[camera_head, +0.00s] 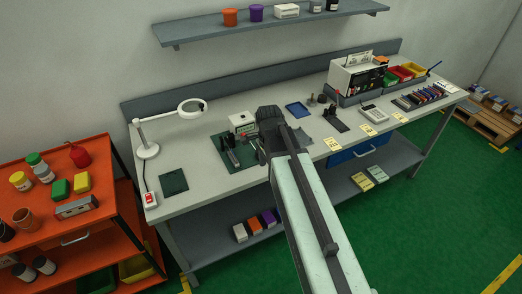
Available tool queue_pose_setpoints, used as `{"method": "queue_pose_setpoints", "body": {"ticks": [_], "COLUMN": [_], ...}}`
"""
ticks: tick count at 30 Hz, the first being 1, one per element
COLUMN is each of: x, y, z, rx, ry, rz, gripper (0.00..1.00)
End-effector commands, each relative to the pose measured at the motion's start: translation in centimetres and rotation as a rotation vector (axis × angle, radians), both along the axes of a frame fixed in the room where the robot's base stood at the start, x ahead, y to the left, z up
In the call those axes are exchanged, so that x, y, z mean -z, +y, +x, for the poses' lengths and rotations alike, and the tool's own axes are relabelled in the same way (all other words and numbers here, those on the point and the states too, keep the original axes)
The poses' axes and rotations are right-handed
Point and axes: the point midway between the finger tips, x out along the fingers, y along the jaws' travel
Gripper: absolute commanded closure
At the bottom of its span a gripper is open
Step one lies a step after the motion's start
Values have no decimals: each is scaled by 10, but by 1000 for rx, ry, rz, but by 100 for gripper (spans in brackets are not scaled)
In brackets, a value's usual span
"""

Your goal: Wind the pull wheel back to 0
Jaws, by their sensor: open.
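A dark green mat (236,167) lies on the workbench left of my arm, with a small dark fixture (229,145) standing on it. A small white box (242,123) with a dark marking on its front stands at the mat's back edge. I cannot make out the pull wheel or its 0 mark; they are too small or hidden by my arm. My gripper (257,147) is over the bench at the mat's right side, close to the fixture. It is open, partly hidden by my own dark wrist. I cannot tell whether it touches anything.
A calculator-like device (372,114) and coloured bins (400,73) are farther right. An orange cart (90,215) stands left. A shelf (270,27) hangs above.

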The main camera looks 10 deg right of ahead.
Motion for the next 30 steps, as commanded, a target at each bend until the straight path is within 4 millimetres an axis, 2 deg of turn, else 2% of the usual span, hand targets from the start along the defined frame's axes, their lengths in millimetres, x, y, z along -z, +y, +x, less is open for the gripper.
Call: {"method": "queue_pose_setpoints", "body": {"ticks": [1, 6, 9, 12, 14, 16, 22, 26, 30], "x": [-4, -14, -19, -23, -26, -28, -18, -1, 25], "y": [-1, -3, -4, -5, -5, -6, -6, -6, -6], "z": [29, 101, 131, 149, 154, 150, 150, 149, 149], "rx": [164, 691, 826, 831, 831, 831, 829, 829, 828], "ry": [0, 0, 0, 0, 0, 0, 0, 0, 0], "rz": [0, 0, 0, 0, 0, 0, 0, 0, 0], "gripper": [32, 32, 32, 32, 32, 32, 32, 32, 32]}}
